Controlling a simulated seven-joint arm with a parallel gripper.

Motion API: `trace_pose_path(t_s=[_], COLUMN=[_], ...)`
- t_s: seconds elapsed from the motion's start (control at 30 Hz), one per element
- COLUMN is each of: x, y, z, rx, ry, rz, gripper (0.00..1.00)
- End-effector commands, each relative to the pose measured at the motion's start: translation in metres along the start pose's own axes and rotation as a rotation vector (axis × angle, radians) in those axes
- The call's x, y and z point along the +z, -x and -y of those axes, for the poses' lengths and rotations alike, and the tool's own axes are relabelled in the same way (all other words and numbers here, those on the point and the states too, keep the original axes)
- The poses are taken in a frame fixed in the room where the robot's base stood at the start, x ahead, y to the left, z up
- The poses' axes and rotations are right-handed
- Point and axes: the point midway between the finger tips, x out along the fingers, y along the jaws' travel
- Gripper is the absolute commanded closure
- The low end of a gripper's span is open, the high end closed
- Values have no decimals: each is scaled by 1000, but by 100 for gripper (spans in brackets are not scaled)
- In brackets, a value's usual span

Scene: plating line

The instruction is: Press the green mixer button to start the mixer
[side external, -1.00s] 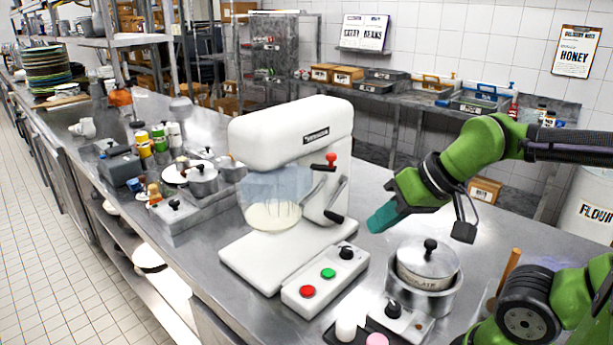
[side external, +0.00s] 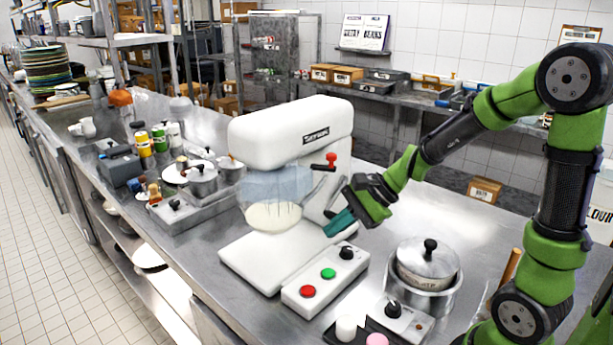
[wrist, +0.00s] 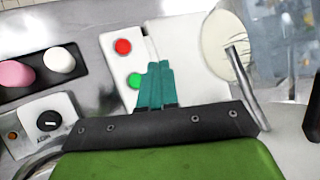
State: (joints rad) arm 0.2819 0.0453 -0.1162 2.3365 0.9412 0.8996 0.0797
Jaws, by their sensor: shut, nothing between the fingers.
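The green button (side external: 328,273) sits on a white control box (side external: 310,292) in front of the mixer, between a red button (side external: 308,291) and a black knob (side external: 346,253). The white mixer (side external: 290,135) stands behind with a clear bowl (side external: 275,200). My gripper (side external: 340,226) has its teal fingers shut and empty, above and behind the black knob end of the box, apart from the green button. In the wrist view the green button (wrist: 134,81) shows just left of my fingertips (wrist: 160,66), partly covered by them.
A lidded pot (side external: 427,270) and a small knob box (side external: 403,318) stand right of the control box. A tray with white and pink pieces (side external: 360,330) lies at the front. The mixer's red-knobbed lever (side external: 331,160) and bowl handle are close to my gripper.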

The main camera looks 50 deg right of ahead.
Motion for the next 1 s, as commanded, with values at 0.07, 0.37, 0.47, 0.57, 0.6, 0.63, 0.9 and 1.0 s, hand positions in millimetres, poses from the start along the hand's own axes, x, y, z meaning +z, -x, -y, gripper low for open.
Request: trace_pose_path(t_s=[0.07, 0.37, 0.47, 0.57, 0.6, 0.63, 0.9, 1.0], x=[1, 2, 1, -2, -5, -6, -26, -32], y=[0, 0, -1, -6, -9, -12, -39, -48], z=[4, 3, 2, -2, -4, -6, -26, -32], rx=[-15, -15, -14, -12, -11, -11, -9, -11], ry=[-15, -18, -18, -21, -21, -21, -22, -20], rz=[4, 5, 6, 7, 6, 6, 6, 6], gripper=[100, 100, 100, 100, 100, 100, 100, 100])
